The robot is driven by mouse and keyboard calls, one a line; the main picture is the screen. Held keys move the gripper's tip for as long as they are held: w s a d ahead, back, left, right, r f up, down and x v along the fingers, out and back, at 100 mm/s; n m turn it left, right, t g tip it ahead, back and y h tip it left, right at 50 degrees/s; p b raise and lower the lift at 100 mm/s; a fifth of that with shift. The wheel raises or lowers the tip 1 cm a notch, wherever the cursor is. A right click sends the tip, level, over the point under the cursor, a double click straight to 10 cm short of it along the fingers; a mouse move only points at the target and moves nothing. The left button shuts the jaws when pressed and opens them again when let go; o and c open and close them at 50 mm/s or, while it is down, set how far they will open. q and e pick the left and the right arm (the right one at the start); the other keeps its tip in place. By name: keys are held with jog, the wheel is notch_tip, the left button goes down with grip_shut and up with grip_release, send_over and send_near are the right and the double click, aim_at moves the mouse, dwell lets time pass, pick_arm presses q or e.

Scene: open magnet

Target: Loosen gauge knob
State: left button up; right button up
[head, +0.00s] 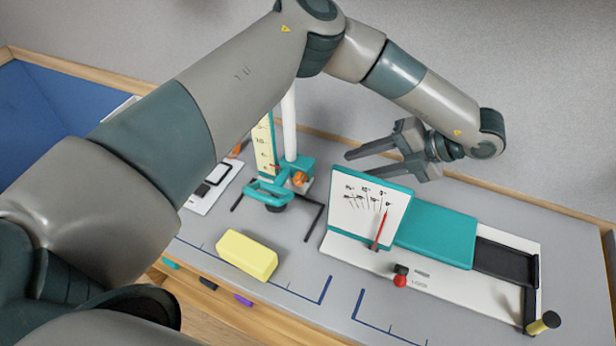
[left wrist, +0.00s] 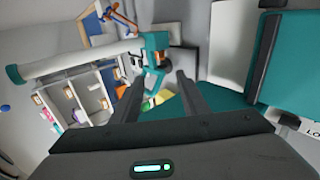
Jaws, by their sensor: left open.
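The gauge (head: 283,182) stands at the back left of the table, with a teal carriage, a white upright post and a pale yellow scale. A small orange knob (head: 299,178) sits on the right side of its carriage. In the left wrist view the gauge (left wrist: 154,45) lies ahead of the fingers, its post running left. My left gripper (head: 349,168) is above the table to the right of the gauge, apart from it, with its fingers pointing left toward it. The gripper is open and empty; its fingers also show in the wrist view (left wrist: 157,88). My right gripper is not in view.
A teal and white device (head: 436,233) with a dial panel (head: 368,208) and a red-topped lever (head: 400,278) fills the right of the table. A yellow block (head: 246,255) lies in front of the gauge. My left arm crosses above the table.

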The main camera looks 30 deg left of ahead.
pick_arm(q)
jog(key=shift+a+f, duration=0.1)
jog(key=p, duration=0.6)
send_near(303, 180)
jog(key=x, duration=0.7)
jog(key=shift+a+f, duration=0.1)
jog(key=shift+x, duration=0.8)
jog(key=shift+c, duration=0.6)
grip_shut()
